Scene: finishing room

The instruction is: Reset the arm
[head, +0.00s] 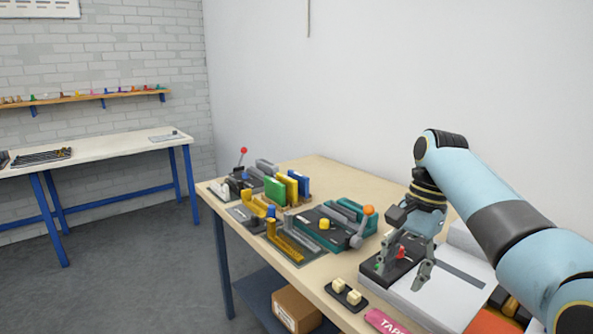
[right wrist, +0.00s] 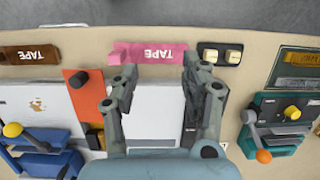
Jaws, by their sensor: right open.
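My right arm (head: 490,190) comes in from the right of the head view, bent at the elbow, with its forearm reaching down over the workbench. My right gripper (head: 402,272) hangs with its fingers pointing down, above a pale machine with a dark plate and a small red part (head: 401,253). In the right wrist view the gripper (right wrist: 157,80) has its two fingers spread over the pale machine (right wrist: 152,110), with nothing between them. Whether a fingertip touches the machine cannot be told. My left gripper is not in view.
The workbench (head: 318,267) is crowded. A pink tape box (head: 385,322) and a black block with two cream buttons (head: 347,293) lie along its front edge. A teal device with an orange-knobbed lever (head: 369,211) stands left of the gripper.

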